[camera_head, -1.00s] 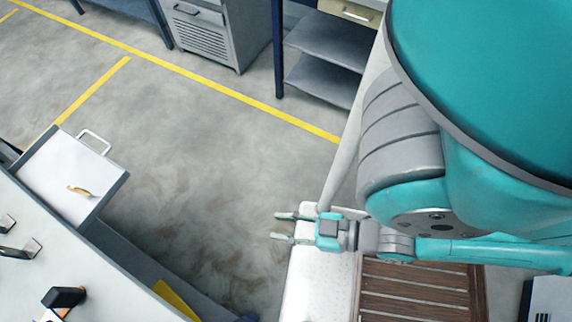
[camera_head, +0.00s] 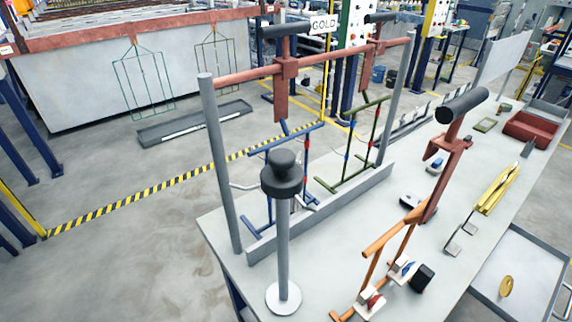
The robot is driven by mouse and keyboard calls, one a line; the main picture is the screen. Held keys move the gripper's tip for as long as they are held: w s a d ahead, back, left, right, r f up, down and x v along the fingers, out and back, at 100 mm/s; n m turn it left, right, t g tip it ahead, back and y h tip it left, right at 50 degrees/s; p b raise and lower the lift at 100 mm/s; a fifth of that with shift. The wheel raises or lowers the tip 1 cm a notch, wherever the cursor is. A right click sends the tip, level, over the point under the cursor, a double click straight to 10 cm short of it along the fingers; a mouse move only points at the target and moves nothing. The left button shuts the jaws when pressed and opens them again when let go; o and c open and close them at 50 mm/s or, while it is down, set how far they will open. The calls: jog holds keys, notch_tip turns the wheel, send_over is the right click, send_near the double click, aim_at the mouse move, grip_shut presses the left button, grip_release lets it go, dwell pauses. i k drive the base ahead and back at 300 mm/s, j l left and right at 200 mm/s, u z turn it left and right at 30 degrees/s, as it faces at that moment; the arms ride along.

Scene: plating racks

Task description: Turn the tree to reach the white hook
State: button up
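A blue rack tree (camera_head: 290,140) hangs from the copper-coloured crossbar (camera_head: 340,58) over the table. Pale grey or whitish wire hooks (camera_head: 243,187) stick out from it; I cannot tell which one is the white hook. A green rack tree (camera_head: 360,172) with red and blue bands hangs to its right. An orange rack tree (camera_head: 398,232) stands at the front right under a black-capped handle (camera_head: 462,105), with small red, white and blue parts at its foot. A grey post with a dark round knob (camera_head: 282,175) partly hides the blue tree. My gripper is not in view.
The grey table (camera_head: 440,290) holds a yellow tool (camera_head: 497,188), a red bin (camera_head: 535,128) and small dark parts. An open drawer (camera_head: 520,265) juts out at the lower right. Grey floor (camera_head: 110,265) lies clear to the left, crossed by a yellow-black stripe.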

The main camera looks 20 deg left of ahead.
aim_at(281, 178)
jog(key=u, duration=0.8)
jog(key=k+j, duration=0.1)
jog(key=k, duration=0.5)
